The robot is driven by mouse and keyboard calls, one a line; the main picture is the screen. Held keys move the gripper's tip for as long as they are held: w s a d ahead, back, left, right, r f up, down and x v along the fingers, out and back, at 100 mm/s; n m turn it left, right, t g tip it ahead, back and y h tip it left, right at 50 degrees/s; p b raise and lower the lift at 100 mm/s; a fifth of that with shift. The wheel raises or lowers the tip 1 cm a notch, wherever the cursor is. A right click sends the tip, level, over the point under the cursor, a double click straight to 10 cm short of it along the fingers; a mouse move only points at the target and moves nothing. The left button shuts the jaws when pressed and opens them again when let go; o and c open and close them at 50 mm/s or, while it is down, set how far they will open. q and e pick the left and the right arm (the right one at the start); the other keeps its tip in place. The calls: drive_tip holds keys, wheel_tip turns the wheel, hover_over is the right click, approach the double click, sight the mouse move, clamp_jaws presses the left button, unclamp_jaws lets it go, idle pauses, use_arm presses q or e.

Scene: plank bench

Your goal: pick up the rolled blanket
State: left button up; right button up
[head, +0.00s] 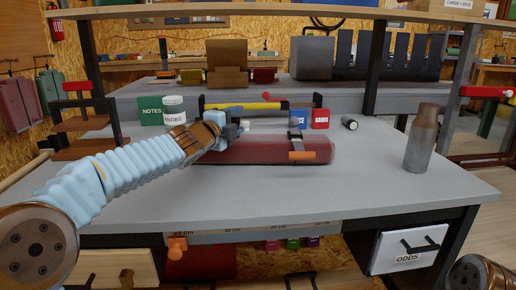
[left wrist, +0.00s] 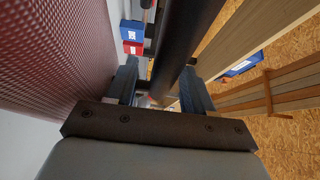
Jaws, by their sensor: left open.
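The rolled blanket (head: 265,151) is a dark red roll lying lengthwise across the middle of the grey bench. My left gripper (head: 236,122) is at the upper back side of the roll, left of its middle. In the left wrist view, the blanket's red woven surface (left wrist: 55,55) fills the left side, outside the fingers. The left gripper (left wrist: 160,88) is open, and the blanket is not between its fingers. A dark bar shows between and beyond the fingers there. I cannot tell whether a finger touches the blanket. My right gripper is out of view.
A grey-brown bottle (head: 422,138) stands at the right of the bench. A white jar (head: 174,110), a green notes box (head: 151,111) and a red box (head: 320,119) stand behind the roll. A small orange piece (head: 302,156) shows against its front. The front bench top is clear.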

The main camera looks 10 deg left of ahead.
use_arm(q)
clamp_jaws()
idle(1.4)
